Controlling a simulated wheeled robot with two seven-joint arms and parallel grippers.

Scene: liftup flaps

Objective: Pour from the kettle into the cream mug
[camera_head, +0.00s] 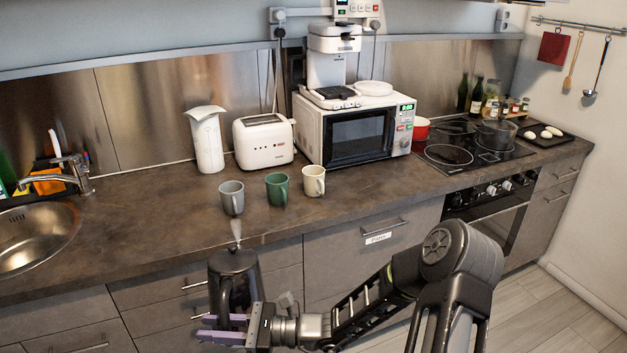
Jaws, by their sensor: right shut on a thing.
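The dark kettle (238,266) is in front of the counter's front edge, low in the picture, and looks upright. A pale, narrow part, likely its spout, points up toward the grey mug (232,197). My right gripper (224,328), with purple fingers, is shut on the kettle, around its handle side. The cream mug (313,181) stands upright on the counter, farther back and to the right of the kettle. The green mug (277,189) stands between the grey and cream mugs. The mugs' contents cannot be made out. My left gripper is out of view.
Behind the mugs stand a white toaster (263,141), a white pitcher-like container (206,140) and a microwave (357,130). The sink (38,238) is at left, the hob (466,147) at right. The counter (160,235) left of the mugs is clear.

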